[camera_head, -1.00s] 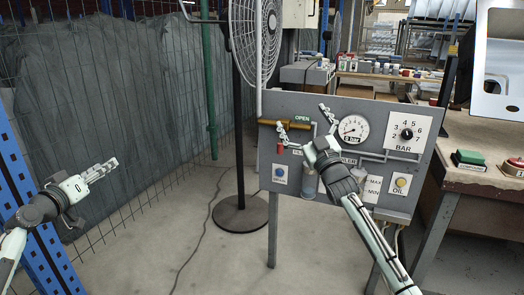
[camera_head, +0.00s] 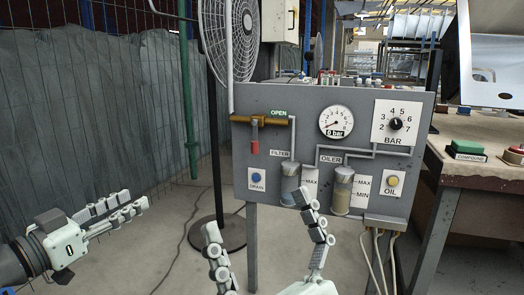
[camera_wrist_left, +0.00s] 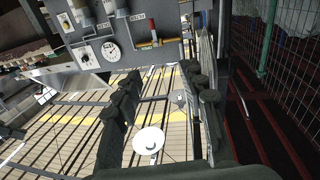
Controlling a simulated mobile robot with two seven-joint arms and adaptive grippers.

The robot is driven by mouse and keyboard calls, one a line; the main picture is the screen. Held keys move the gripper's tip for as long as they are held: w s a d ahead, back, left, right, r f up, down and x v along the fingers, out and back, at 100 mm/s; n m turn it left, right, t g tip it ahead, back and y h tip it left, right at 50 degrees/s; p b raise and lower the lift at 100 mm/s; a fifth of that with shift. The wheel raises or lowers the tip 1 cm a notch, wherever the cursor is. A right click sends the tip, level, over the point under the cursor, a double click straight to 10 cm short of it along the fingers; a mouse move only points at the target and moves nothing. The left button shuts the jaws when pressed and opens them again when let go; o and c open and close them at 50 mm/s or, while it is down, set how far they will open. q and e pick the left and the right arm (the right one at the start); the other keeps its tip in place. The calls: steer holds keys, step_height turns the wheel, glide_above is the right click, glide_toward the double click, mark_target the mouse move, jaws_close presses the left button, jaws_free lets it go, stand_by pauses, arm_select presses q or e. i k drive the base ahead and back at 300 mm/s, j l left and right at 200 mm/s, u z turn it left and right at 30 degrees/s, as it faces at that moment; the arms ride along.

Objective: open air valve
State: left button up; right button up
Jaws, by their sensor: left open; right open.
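The air valve (camera_head: 255,138) is on the upper left of the grey panel (camera_head: 310,99), under a green OPEN label. Its red-tipped lever hangs straight down from a brass pipe. A gauge (camera_head: 336,122) to its right reads 0 bar. The valve's red handle also shows in the left wrist view (camera_wrist_left: 152,27). My right gripper (camera_head: 257,225) is open and empty, low in front of the panel and below the valve. My left gripper (camera_head: 140,203) is open and empty, left of the panel and well apart from it; its fingers show in the left wrist view (camera_wrist_left: 165,95).
A pressure dial (camera_head: 396,123), filter and oiler bowls and DRAIN and OIL buttons are on the panel. A fan (camera_head: 229,40) on a pole stands behind left. A bench (camera_head: 475,153) with a green button is at right. A wire fence runs along the left.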

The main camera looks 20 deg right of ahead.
mark_target(254, 142)
steer(key=i+l, duration=0.3)
steer(key=l, duration=0.15)
steer(key=i+l, duration=0.25)
steer(key=l, duration=0.2)
steer(key=i+l, duration=0.3)
steer(key=l, duration=0.15)
